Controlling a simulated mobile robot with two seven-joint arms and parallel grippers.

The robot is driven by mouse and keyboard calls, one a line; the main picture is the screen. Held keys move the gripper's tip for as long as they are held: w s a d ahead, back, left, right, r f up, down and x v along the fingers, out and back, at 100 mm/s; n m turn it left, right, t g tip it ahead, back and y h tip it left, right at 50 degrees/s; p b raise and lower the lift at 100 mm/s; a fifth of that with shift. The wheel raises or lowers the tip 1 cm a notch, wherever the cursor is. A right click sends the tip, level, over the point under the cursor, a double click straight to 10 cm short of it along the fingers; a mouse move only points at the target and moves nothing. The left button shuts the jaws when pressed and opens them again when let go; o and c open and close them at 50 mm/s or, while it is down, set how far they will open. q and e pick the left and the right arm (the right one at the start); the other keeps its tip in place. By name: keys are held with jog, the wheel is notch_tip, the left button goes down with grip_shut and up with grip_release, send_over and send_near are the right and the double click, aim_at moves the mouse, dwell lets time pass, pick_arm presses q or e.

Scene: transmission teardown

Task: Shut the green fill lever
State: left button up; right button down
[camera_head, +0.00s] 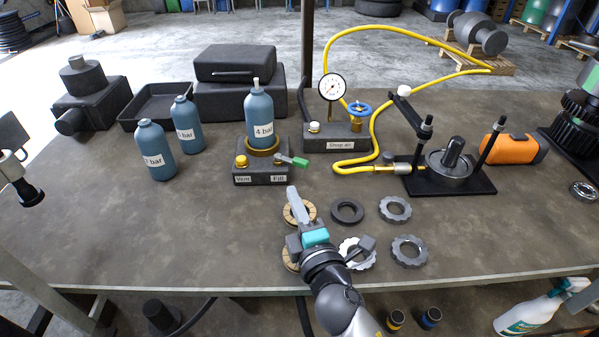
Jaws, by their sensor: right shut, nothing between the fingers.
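The green fill lever (300,162) sticks out to the right from the black filling block (262,176), above its "Fill" label. A blue bottle (259,118) marked "4 bar" stands upright in the block's brass seat. A brass knob (241,161) sits above the "Vent" label. My right gripper (292,192) is shut and empty. In the picture its fingertips are just below the lever, with a small gap; the height between them is hard to judge. Part of my left arm's end (18,166) shows at the left edge, cut off, and its jaws are unclear.
A "Shop air" block (335,140) with a gauge (332,87) and yellow hose (376,120) stands right of the filling block. Two blue bottles (154,150) stand left. Several rings (347,211) lie around my right gripper. The table's left front is clear.

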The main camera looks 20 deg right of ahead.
aim_at(294, 164)
jog(key=w, duration=0.1)
jog(key=w+d, duration=0.1)
jog(key=w, duration=0.1)
jog(key=w+d, duration=0.1)
jog(key=w, duration=0.1)
jog(key=shift+w+d+p, duration=0.1)
jog(key=shift+w+p, duration=0.05)
jog(key=shift+p, duration=0.2)
jog(key=shift+w+d, duration=0.35)
pick_arm(q)
jog(key=shift+s+r, duration=0.1)
jog(key=shift+r, duration=0.35)
